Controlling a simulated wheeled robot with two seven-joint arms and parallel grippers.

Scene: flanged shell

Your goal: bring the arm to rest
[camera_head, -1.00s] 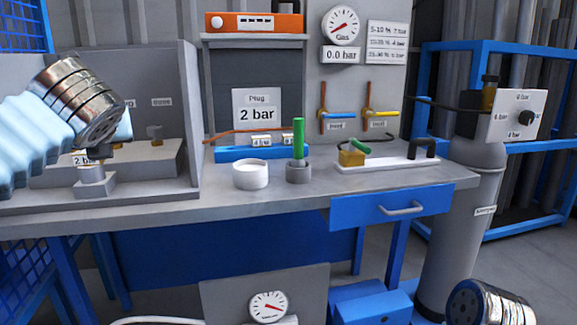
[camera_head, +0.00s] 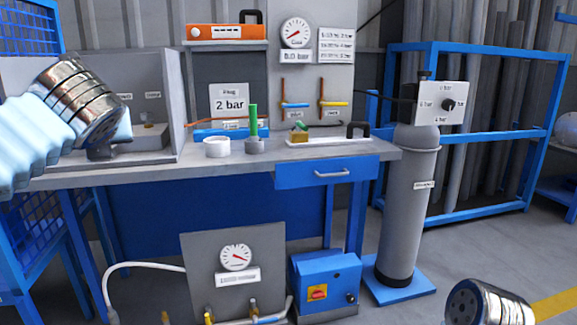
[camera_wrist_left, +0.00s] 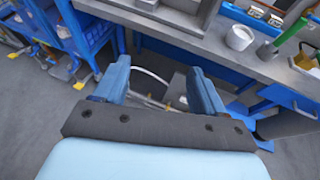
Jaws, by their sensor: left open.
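My left arm (camera_head: 28,140), light blue with a banded metal joint, comes in from the left in the head view and is bent in front of the bench's left end. Its gripper cannot be made out there. In the left wrist view my left gripper (camera_wrist_left: 160,76) is open, its two blue fingers wide apart with nothing between them. It hangs in free space in front of the workbench (camera_head: 240,167), over the floor side. A metal joint of my other arm (camera_head: 490,303) shows at the bottom right. My right gripper is not in view.
On the bench stand a white cup (camera_head: 217,148), a grey holder with a green rod (camera_head: 253,122) and a white plate with fittings (camera_head: 330,139). A grey gas cylinder (camera_head: 405,215) stands right of the bench. A gauge panel (camera_head: 235,280) and blue box (camera_head: 326,285) stand below.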

